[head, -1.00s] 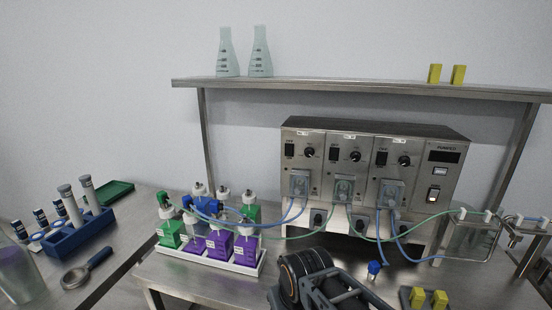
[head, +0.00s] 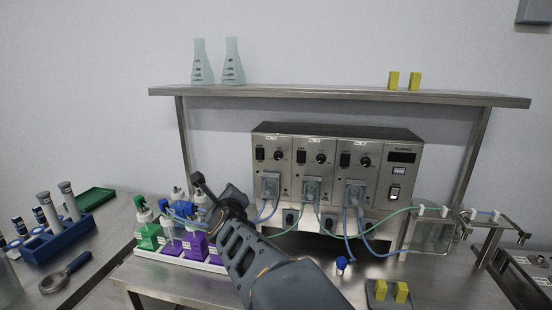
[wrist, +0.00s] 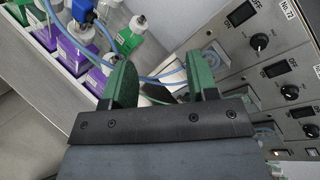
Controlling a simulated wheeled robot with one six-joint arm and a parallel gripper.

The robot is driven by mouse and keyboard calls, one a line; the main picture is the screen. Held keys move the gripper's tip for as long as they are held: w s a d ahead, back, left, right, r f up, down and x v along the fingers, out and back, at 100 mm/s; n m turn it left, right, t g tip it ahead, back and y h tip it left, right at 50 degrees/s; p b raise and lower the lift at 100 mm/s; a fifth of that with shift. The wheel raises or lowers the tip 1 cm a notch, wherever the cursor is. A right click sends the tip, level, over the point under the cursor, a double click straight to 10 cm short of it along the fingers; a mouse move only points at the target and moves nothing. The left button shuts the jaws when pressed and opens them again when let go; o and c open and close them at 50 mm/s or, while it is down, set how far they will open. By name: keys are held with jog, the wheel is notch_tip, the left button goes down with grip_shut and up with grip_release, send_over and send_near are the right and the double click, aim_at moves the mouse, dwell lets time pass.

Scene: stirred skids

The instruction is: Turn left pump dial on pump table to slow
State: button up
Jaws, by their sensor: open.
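The left pump dial (head: 278,156) is a small black knob on the leftmost panel of the steel pump unit (head: 335,155), beside a dark switch. In the wrist view, the nearest dial (wrist: 259,41) is at upper right, under the OFF label. Its exact pointer setting is too small to read. My gripper (wrist: 160,75) is open, its two green fingers apart with no object held between them. It is left of the pump panel and apart from the dial. In the head view, my arm's end is over the bottle rack, left of and lower than the dial.
Bottles with green and purple contents stand in a white tray (head: 217,267) below my arm. Blue and green tubes loop between the bottles and pump heads. The shelf (head: 330,95) runs above the pump. Yellow blocks (head: 402,291) lie at the front right.

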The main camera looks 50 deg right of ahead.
aim_at(277, 158)
jog(key=s+d+r+m+g+h, duration=0.2)
jog(key=d+m+h, duration=0.25)
jog(key=m, duration=0.25)
jog(key=s+d+r+m+g+h, duration=0.2)
jog(key=d+m+h, duration=0.1)
jog(key=d+m, duration=0.35)
jog(key=shift+m, duration=0.55)
jog(key=p+x, duration=0.3)
jog(key=x, duration=0.9)
jog(key=shift+d+p, duration=0.3)
jog(key=shift+d, duration=0.05)
jog(key=shift+c, duration=0.5)
jog(key=c, duration=0.8)
jog(key=shift+b, duration=0.3)
